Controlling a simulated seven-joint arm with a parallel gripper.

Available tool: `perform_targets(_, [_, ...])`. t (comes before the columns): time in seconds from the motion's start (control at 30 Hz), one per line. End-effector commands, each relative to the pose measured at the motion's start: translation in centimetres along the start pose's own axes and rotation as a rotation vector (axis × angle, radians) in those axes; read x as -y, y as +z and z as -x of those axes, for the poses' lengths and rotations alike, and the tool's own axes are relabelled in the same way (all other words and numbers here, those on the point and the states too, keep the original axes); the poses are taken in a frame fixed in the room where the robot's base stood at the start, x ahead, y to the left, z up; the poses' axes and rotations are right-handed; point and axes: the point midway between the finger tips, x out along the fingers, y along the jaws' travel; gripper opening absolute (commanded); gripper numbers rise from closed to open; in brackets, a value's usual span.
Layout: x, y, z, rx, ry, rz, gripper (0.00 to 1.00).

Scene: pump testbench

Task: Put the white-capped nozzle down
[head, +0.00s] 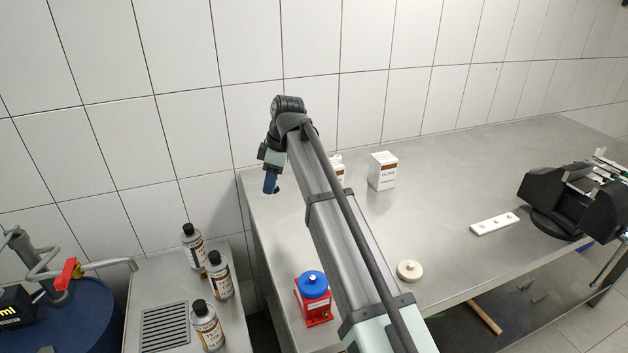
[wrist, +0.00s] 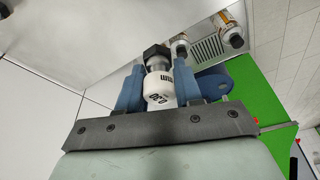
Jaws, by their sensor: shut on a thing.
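My gripper (head: 271,183) is in the head view, fingers down, over the left end of the steel bench near the tiled wall. In the wrist view my gripper (wrist: 158,82) has its blue fingers closed on both sides of the white-capped nozzle (wrist: 160,90). The nozzle has a white printed body, a grey metal collar and a black end pointing away from the gripper. In the head view the nozzle is mostly hidden by the fingers. I cannot tell whether it touches the bench.
The steel bench (head: 440,185) holds white boxes (head: 383,171), a red and blue device (head: 314,296), a round beige part (head: 410,270), a white strip (head: 494,224) and a black machine (head: 575,200). Bottles (head: 207,324) stand on the lower left counter. Bench around my gripper looks clear.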

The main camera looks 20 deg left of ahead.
Motion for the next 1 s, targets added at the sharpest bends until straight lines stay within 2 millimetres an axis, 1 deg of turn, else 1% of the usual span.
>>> perform_targets(0.1, [-0.1,-0.7,2.2,-0.001,0.002,0.000,0.04])
perform_targets(0.17, [-0.1,-0.9,2.9,-0.001,0.001,0.000,0.04])
perform_targets(0.27, [-0.1,-1.3,4.5,-0.001,0.002,0.000,0.04])
perform_targets(0.3, [-1.1,-0.9,4.6,0.000,0.001,-0.004,0.04])
perform_targets(0.47, [-4.3,0.6,5.0,0.001,0.002,-0.011,0.04])
perform_targets(0.57, [-6.8,1.8,5.5,0.002,0.003,-0.015,0.04])
perform_targets(0.67, [-9.9,3.5,6.1,0.002,0.005,-0.022,0.04])
perform_targets(0.77, [-13.4,5.6,6.8,0.002,0.007,-0.029,0.04])
perform_targets(0.8, [-14.9,6.7,7.1,0.002,0.008,-0.032,0.04])
perform_targets(0.87, [-17.0,8.2,7.5,0.003,0.009,-0.036,0.04])
perform_targets(0.9, [-18.4,9.3,7.8,0.003,0.009,-0.039,0.04])
perform_targets(0.97, [-20.4,10.9,8.2,0.003,0.010,-0.043,0.04])
perform_targets(1.0, [-21.8,12.1,8.5,0.002,0.011,-0.045,0.04])
